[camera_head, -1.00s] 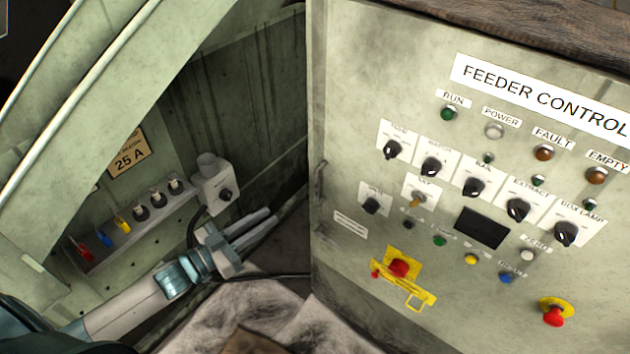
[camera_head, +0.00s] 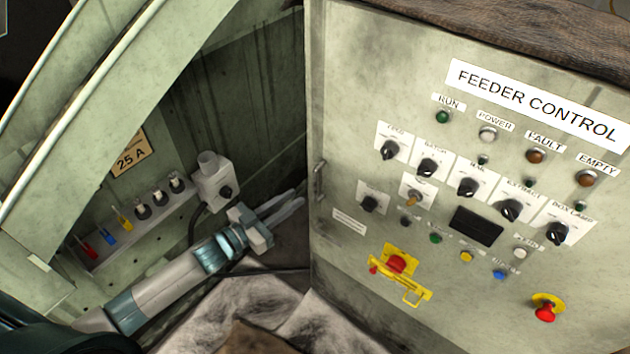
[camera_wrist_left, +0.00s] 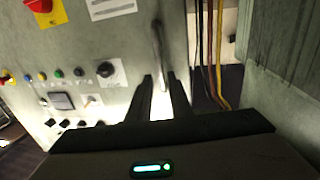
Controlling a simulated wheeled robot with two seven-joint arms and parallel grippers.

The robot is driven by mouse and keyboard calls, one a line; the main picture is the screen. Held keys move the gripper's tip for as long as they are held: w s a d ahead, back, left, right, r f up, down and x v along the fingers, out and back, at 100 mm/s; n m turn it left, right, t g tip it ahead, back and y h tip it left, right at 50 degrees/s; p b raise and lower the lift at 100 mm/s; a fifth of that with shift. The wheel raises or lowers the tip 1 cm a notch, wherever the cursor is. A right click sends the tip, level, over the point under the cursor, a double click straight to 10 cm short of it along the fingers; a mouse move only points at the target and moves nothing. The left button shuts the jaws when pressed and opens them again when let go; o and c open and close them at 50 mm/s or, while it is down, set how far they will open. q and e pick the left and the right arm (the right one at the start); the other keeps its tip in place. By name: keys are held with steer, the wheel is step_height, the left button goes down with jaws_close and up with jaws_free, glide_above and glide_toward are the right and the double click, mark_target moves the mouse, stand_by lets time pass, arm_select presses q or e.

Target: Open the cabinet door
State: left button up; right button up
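The cabinet door (camera_head: 350,120) is the pale green panel labelled FEEDER CONTROL, with knobs, lamps and buttons. Its slim vertical handle (camera_head: 319,181) sits near the door's left edge. My left gripper (camera_head: 303,200) is just left of that edge, fingers pointing right towards the handle. In the left wrist view, the handle (camera_wrist_left: 160,50) is ahead of the open gap between the fingertips of my left gripper (camera_wrist_left: 160,77). The gripper looks empty. I cannot tell whether a finger touches the handle. My right gripper is out of view.
A grey switch box (camera_head: 214,180) and a ledge with coloured levers (camera_head: 122,217) stand on the left wall, close to my left arm. A yellow bracket with a red knob (camera_head: 396,263) protrudes from the door. In the left wrist view, cables (camera_wrist_left: 215,60) run beside the door edge.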

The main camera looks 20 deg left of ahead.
mark_target(314, 186)
arm_select(q)
steer(key=p+x, duration=0.2)
steer(key=x, duration=0.7)
steer(key=shift+c, duration=0.6)
jaws_close()
